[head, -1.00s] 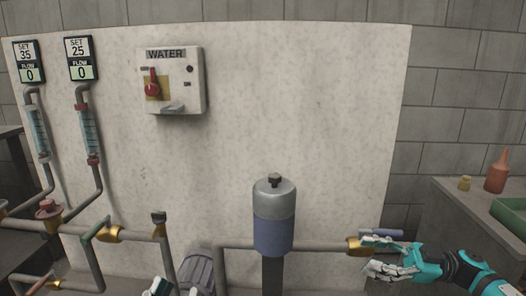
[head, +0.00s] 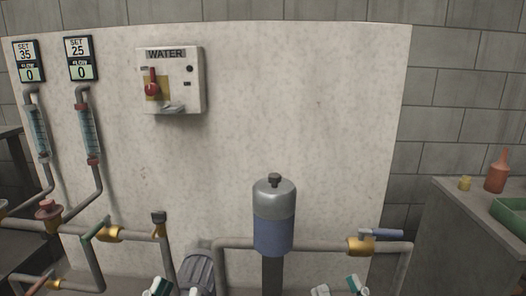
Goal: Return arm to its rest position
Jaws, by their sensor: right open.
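My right gripper (head: 338,288) shows only its tips at the bottom edge, right of the blue and grey cylinder. It is open and its tips are apart, with nothing between them. My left gripper (head: 176,289) shows only its tips at the bottom edge, left of the cylinder, also apart with nothing seen between them. The rest of both grippers and arms is below the picture. The blue-handled brass valve (head: 362,246) on the right pipe is clear of both grippers, its handle pointing right.
A blue and grey cylinder (head: 274,217) stands between the grippers. Pipes with another brass valve (head: 110,234) run at the left. A pale panel (head: 320,120) behind carries a WATER switch box (head: 171,80). A side table (head: 455,215) at the right holds a red bottle (head: 497,172).

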